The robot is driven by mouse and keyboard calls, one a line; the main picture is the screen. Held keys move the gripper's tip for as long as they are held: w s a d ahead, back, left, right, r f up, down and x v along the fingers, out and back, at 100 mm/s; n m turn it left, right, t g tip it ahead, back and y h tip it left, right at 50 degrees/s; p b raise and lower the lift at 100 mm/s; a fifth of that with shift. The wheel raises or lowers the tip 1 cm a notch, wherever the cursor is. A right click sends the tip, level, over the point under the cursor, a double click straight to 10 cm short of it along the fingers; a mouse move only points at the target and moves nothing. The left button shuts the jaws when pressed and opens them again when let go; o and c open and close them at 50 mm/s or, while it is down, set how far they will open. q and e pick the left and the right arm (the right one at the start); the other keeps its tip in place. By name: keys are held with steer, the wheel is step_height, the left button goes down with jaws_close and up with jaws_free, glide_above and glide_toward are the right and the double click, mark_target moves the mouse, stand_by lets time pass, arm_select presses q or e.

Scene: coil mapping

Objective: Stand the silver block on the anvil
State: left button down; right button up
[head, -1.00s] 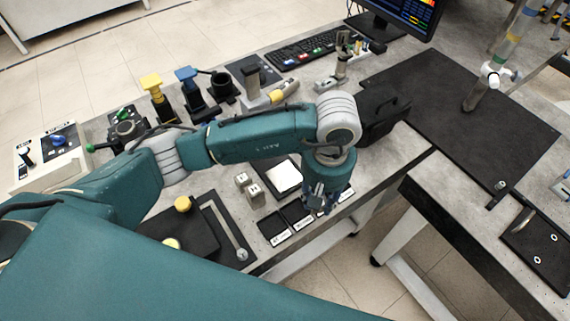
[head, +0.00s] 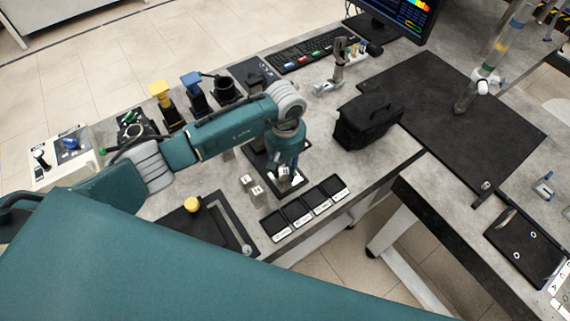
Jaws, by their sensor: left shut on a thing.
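My left gripper (head: 284,173) points down over the anvil, a bright square plate (head: 298,180) on a dark base. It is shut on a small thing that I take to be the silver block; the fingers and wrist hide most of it. I cannot tell whether the block touches the plate. The gripper and arm cover much of the plate. My right gripper is not in view.
Two small marked grey cubes (head: 257,192) stand left of the anvil. Several black labelled trays (head: 298,212) line the front edge. A black bag (head: 368,118) stands to the right. A dark board with a yellow knob (head: 192,204) lies at front left.

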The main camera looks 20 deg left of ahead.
arm_select(q)
steer(key=shift+f, duration=0.1)
steer(key=shift+f+b, duration=0.15)
steer(key=shift+b, duration=0.15)
steer(key=c, duration=1.3)
jaws_free()
